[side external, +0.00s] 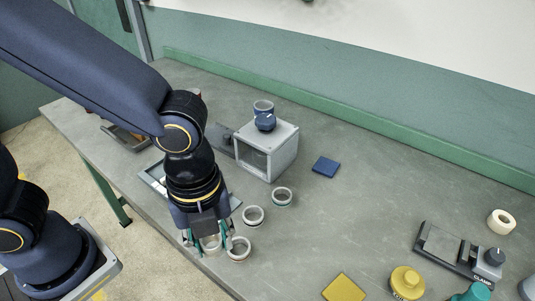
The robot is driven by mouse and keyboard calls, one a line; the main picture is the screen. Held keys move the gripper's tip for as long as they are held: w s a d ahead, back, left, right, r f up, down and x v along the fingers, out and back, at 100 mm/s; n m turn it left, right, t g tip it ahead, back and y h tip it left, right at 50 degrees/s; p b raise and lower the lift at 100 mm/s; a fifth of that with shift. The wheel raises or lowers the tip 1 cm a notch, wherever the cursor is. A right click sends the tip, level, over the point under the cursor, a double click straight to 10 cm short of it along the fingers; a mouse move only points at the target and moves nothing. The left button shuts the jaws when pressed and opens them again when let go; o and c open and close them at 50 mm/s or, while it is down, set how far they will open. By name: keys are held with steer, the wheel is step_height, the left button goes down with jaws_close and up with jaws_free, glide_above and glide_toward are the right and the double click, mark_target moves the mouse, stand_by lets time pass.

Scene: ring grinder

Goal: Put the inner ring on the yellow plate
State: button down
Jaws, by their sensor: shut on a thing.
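The yellow plate (345,287) lies flat on the table at the bottom of the side external view, partly cut off by the frame edge. My gripper (211,247) points down left of it, over the front part of the table. Its fingers are shut on a pale ring (210,243), partly hidden by them. Two similar rings stand close by to the right, a nearer one (238,248) and another (253,216). A further ring (282,196) lies behind them. I cannot tell from markings which is the inner ring, or whether the held ring touches the table.
A grey box machine (266,150) with a blue knob stands behind my gripper. A blue plate (326,167) lies right of it. A clamp fixture (460,252), a cream roll (501,222) and a round yellow piece (407,282) are at right. The middle table is clear.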

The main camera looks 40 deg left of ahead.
steer(key=w+d+r+m, duration=0.1)
steer(key=w+d+m, duration=0.1)
steer(key=d, duration=0.3)
steer(key=m, duration=0.2)
glide_above(344, 293)
steer(key=f, duration=0.9)
steer(key=shift+s+a+f, duration=0.25)
steer(key=shift+s+f, duration=0.1)
steer(key=shift+f, duration=0.05)
steer(key=shift+w+d+f, duration=0.25)
steer(key=shift+f, duration=0.15)
steer(key=shift+w+f, duration=0.1)
steer(key=shift+f, duration=1.55)
steer(key=shift+f, duration=0.1)
steer(key=c, duration=0.7)
jaws_free()
